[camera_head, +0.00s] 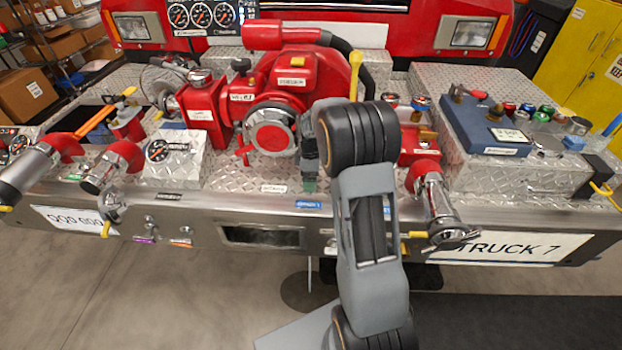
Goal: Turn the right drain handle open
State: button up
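Two small metal knobs or handles sit on the bumper front left of centre: a left one (150,222) above a purple label and a right one (186,231) above an orange label. They may be the drain handles, but the labels are too small to read. A yellow handle (417,235) also shows on the bumper front just right of my arm. I cannot tell which of these is the right drain handle, or its setting. My gripper (309,180) hangs above the bumper deck, right of the red pump, mostly hidden by my arm. Its fingers are too small and covered to judge.
A red pump (290,75) with a round metal cap stands mid-deck. A chrome outlet (437,200) projects at right, beside my arm. More outlets (105,170) project at left. A blue box (485,125) sits at right. The floor before the bumper is clear at left.

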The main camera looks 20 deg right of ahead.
jog(key=shift+r, duration=2.75)
jog(key=shift+s+a+r, duration=0.15)
jog(key=shift+a+r, duration=0.05)
jog(key=shift+r, duration=0.15)
jog(key=s+a+r+m+t+p, duration=0.1)
jog(key=s+a+r+m+p, duration=0.1)
jog(key=s, duration=0.5)
jog(key=s+a+r+m+t+p, duration=0.1)
jog(key=s+a+r+m+p, duration=0.1)
jog(key=s+a+r+m, duration=0.3)
jog(key=s+a+r+m+t+p, duration=0.1)
jog(key=s+a+r+m+p, duration=0.1)
jog(key=s+r+m, duration=0.3)
jog(key=s+a, duration=0.1)
jog(key=s, duration=0.3)
jog(key=shift+s+a+r+t, duration=0.3)
jog(key=shift+s, duration=0.05)
